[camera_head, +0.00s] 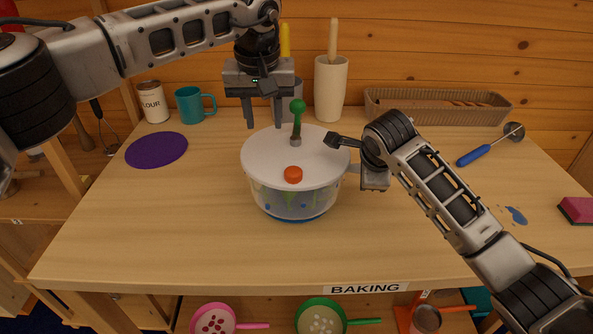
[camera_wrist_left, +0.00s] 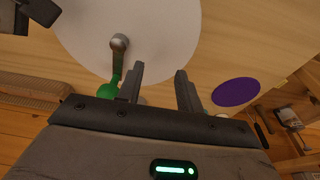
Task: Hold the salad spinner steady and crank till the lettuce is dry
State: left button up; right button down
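The salad spinner (camera_head: 290,202) stands upright on the table, with a white lid (camera_head: 262,160), clear bowl and orange button (camera_head: 293,174). Green bits show dimly through its wall. Its crank has a green knob (camera_head: 298,106); in the left wrist view the knob (camera_wrist_left: 109,86) is partly hidden behind the gripper. My left gripper (camera_head: 264,125) points down, open and empty, left of the knob; the lid (camera_wrist_left: 165,35) also shows beyond its fingers (camera_wrist_left: 160,70). My right gripper (camera_head: 343,150) is at the spinner's right side, one finger over the lid edge; its grip there is hidden.
A purple mat (camera_head: 156,150), teal mug (camera_head: 190,104) and flour canister (camera_head: 152,103) stand at the left. A utensil crock (camera_head: 330,90) and basket (camera_head: 437,121) are at the back. A blue-handled tool (camera_head: 475,155) and red sponge (camera_head: 576,210) lie right. The front left table is clear.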

pick_arm(q)
jog(key=shift+o, duration=1.3)
jog(key=shift+r, duration=0.1)
notch_tip(320, 180, up, 7)
jog(key=s, duration=0.1)
jog(key=shift+s, duration=0.2)
